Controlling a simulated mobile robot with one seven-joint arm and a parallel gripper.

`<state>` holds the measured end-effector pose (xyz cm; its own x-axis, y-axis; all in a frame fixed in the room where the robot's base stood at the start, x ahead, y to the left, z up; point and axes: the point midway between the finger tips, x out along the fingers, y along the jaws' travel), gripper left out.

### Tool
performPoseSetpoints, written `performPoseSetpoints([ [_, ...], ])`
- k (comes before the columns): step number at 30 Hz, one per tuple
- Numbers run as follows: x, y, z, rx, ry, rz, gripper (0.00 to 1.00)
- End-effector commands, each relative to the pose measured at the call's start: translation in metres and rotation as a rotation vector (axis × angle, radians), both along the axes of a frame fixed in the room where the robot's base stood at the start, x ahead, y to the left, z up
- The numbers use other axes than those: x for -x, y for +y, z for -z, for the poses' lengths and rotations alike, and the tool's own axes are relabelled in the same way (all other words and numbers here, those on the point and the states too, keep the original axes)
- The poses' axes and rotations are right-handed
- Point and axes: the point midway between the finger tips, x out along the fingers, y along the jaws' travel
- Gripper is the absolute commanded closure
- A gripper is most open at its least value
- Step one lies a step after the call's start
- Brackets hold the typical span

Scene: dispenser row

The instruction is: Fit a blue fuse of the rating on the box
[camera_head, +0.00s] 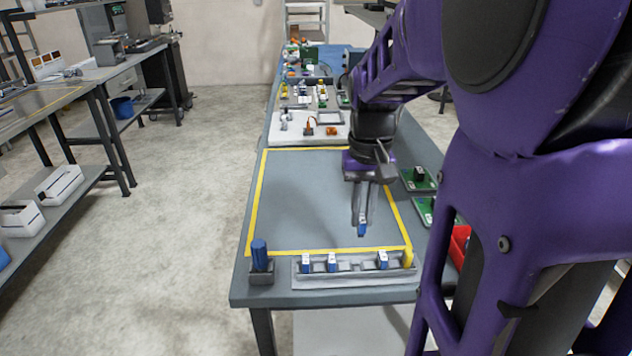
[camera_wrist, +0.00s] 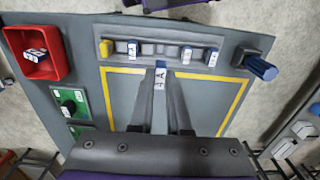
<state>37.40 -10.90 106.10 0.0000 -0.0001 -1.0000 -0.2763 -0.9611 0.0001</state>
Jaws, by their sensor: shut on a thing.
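My gripper (camera_head: 361,218) points down over the grey table and is shut on a blue fuse (camera_head: 362,230). In the wrist view the held fuse (camera_wrist: 160,76) shows a white top marking that looks like 4A. A grey rail (camera_head: 350,283) lies along the table's front edge, apart from the held fuse. It holds blue fuses with white tops (camera_head: 306,262), (camera_head: 332,262), (camera_head: 382,261) and a yellow piece (camera_head: 407,257) at its right end. Bare grey places lie between them. I cannot read any rating on the rail or its fuses.
A blue cylinder (camera_head: 259,252) stands in a grey block left of the rail. A red bin (camera_wrist: 35,66) holds blue and white pieces. Green boards (camera_head: 418,180) sit at the right. The yellow-outlined area (camera_head: 300,200) is clear below my gripper.

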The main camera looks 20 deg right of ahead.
Motion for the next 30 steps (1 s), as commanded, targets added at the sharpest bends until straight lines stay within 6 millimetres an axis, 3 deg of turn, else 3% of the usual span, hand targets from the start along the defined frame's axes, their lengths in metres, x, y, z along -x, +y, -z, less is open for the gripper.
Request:
performPoseSetpoints([
  [30,0.0,0.0,-0.018,0.0,0.0,0.0,1.0],
])
